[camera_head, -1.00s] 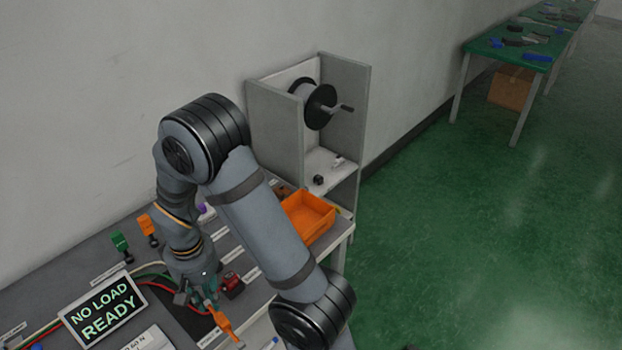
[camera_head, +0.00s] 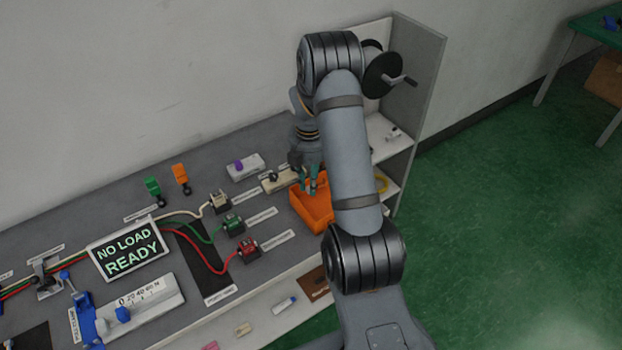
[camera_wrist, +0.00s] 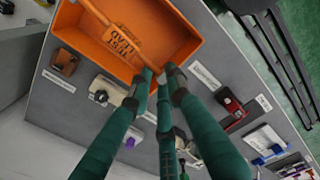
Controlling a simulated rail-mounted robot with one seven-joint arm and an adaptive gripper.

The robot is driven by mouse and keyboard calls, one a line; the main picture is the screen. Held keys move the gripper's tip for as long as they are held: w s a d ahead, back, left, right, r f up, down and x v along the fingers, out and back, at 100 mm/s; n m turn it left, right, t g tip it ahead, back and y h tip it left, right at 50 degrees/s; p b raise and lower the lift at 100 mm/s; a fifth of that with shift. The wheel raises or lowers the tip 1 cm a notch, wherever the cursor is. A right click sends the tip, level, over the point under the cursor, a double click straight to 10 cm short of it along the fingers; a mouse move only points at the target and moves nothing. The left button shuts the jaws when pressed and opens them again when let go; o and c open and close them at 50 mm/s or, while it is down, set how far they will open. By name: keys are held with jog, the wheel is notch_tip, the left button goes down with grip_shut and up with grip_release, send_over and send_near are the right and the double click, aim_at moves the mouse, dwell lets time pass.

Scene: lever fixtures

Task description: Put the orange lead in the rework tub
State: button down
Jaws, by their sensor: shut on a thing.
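The orange tub (camera_head: 311,212) sits at the right end of the grey bench, partly hidden by my arm in the head view. It fills the upper part of the wrist view (camera_wrist: 78,48). My gripper (camera_head: 312,182), with teal fingers, is at the tub. In the wrist view my gripper (camera_wrist: 160,80) is shut on the orange lead (camera_wrist: 123,40), whose lettered orange body shows against the tub's inside. I cannot tell whether the lead touches the tub floor.
Red (camera_head: 247,248), green (camera_head: 232,223) and cream (camera_head: 218,202) connectors with wires stand left of the tub. Upright green (camera_head: 153,187) and orange (camera_head: 181,175) pieces stand further back. A grey shelf cabinet (camera_head: 415,90) with a reel is behind the tub. A screen (camera_head: 128,248) reads "NO LOAD READY".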

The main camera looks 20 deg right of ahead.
jog(key=shift+w+d+n, duration=0.1)
jog(key=shift+d+n, duration=0.15)
jog(key=shift+n, duration=0.15)
jog(key=shift+n, duration=0.3)
notch_tip(320, 180, down, 4)
jog(key=b, duration=0.2)
jog(key=shift+r+b, duration=0.15)
jog(key=shift+b, duration=0.25)
jog(key=c, duration=1.6)
grip_release()
jog(key=o, duration=0.4)
